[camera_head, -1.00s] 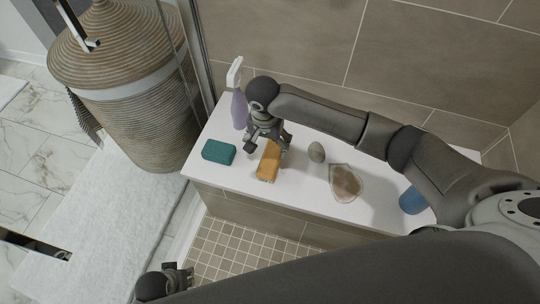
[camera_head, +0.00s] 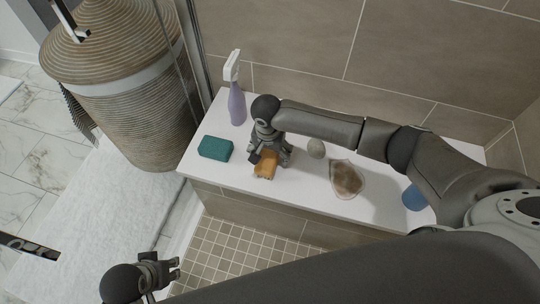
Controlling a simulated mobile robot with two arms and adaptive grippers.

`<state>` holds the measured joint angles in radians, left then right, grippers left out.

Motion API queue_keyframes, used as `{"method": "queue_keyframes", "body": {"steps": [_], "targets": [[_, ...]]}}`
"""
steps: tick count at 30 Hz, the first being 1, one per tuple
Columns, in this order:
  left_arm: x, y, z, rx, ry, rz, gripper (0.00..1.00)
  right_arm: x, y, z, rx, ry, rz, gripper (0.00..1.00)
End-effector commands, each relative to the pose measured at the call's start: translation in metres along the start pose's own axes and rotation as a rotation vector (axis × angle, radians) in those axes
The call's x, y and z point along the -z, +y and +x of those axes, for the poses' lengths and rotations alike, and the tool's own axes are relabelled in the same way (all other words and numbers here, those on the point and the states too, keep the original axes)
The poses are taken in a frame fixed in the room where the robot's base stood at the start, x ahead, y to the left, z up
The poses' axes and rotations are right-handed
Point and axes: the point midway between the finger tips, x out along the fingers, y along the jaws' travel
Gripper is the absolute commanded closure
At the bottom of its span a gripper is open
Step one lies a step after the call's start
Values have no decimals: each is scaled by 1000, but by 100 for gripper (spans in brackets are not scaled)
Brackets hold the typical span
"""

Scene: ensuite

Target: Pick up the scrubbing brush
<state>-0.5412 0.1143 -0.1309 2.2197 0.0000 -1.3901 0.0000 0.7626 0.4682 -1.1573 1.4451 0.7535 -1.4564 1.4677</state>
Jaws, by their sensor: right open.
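The scrubbing brush (camera_head: 264,170), an orange-brown block, lies on the white bench ledge (camera_head: 300,192). My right gripper (camera_head: 270,159) is directly over it, pointing down, with its fingers open. The gripper hides the brush's far part. I cannot tell whether the fingers touch it. My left gripper (camera_head: 176,270) is at the lower left, above the tiled floor and well away from the ledge. Its finger opening is not clear.
A teal block (camera_head: 216,148) lies left of the brush, with a purple spray bottle (camera_head: 237,106) behind. A grey stone-like object (camera_head: 317,148), a brown patterned piece (camera_head: 346,178) and a blue object (camera_head: 414,198) lie to the right. A tiled wall (camera_head: 400,50) backs the ledge.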

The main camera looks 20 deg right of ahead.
Motion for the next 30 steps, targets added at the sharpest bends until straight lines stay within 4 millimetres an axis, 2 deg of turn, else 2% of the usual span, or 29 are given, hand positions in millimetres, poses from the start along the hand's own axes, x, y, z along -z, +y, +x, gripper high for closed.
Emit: {"method": "queue_keyframes", "body": {"steps": [8,21,30], "targets": [[1,0,-3,0,2,0,61,0,0,2,1,0,-1,23],[1,0,-3,1,2,-1,61,0,-1,1,1,0,0,76],[1,0,-3,0,3,-1,61,0,-1,-1,2,0,0,76]]}}
